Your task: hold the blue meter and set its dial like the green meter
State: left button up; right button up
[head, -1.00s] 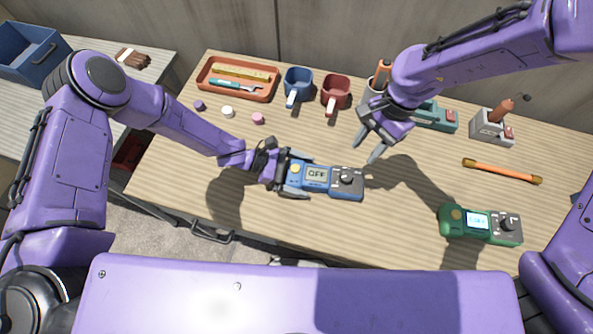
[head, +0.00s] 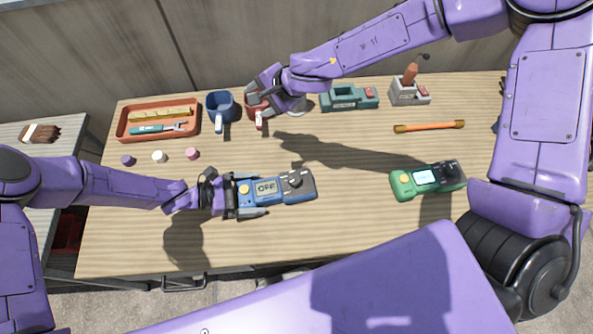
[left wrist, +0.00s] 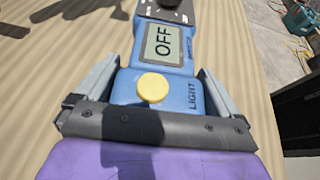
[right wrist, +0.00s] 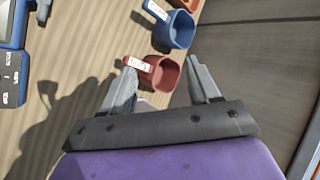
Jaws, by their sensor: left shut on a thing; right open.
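The blue meter (head: 276,189) is in my left gripper (head: 245,196), just over the table. Its screen reads OFF, also in the left wrist view (left wrist: 165,43), where the two fingers flank its yellow-button end. Its dark dial (head: 295,180) is at the free right end; only its edge shows in the left wrist view. The green meter (head: 427,179) lies on the table at the right, screen lit, too small to read; its dark dial (head: 452,169) is at its right end. My right gripper (head: 268,98) is open and empty by the red mug (right wrist: 160,72), away from both meters.
The blue mug (head: 220,107) stands left of the red mug. An orange tray (head: 120,135) with tools is at the back left, with small caps in front. A teal device (head: 349,97), a grey box (head: 408,93) and an orange rod (head: 429,127) are back right. The table front is clear.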

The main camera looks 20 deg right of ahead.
jog(key=s+d+f+g+h, duration=0.1)
jog(key=d+f+h, duration=0.1)
jog(key=d, duration=0.2)
jog(key=n+g, duration=0.2)
jog(key=g, duration=0.6)
send_near(296, 178)
jog(key=x, duration=0.8)
jog(key=shift+w+a+f, duration=0.1)
jog(key=shift+f, duration=0.05)
jog(key=c, duration=1)
